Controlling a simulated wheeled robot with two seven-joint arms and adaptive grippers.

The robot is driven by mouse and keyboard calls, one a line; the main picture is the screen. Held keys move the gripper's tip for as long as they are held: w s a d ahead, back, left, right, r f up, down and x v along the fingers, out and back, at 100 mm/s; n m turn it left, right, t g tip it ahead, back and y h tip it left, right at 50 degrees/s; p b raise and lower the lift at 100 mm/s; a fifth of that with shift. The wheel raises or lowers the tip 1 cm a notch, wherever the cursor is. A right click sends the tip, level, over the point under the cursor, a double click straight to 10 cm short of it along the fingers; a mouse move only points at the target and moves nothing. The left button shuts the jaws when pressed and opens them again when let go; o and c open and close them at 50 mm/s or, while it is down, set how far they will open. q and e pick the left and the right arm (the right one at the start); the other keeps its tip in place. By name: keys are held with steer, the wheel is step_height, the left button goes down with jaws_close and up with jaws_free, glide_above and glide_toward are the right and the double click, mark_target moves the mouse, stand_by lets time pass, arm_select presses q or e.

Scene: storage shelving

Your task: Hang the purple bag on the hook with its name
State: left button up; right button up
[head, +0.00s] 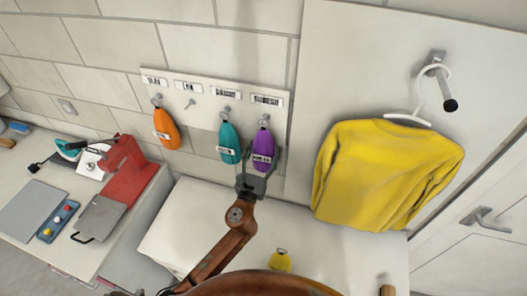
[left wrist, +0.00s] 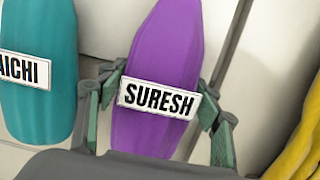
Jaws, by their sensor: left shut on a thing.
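The purple bag (head: 263,143) is upright at the rightmost hook of the white hook board (head: 205,112), with its top loop at that hook. I cannot tell whether the loop is over the hook. Its tag reads SURESH in the left wrist view (left wrist: 158,98). The name label (head: 267,100) above the hook is too small to read. My left gripper (head: 262,160) is shut on the purple bag, one finger on each side. The left wrist view shows the fingers (left wrist: 162,85) at the bag's tag. My right gripper is not in view.
A teal bag (head: 229,142) hangs just left, its tag partly reading AICHI. An orange bag (head: 166,128) hangs at the far-left hook; the hook (head: 190,103) between them is empty. A yellow bag (head: 279,261) lies below. A yellow sweater (head: 385,175) hangs right.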

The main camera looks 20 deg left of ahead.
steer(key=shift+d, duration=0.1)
arm_select(q)
steer(key=o, duration=1.6)
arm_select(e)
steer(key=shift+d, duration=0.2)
arm_select(q)
steer(key=shift+f, duration=0.1)
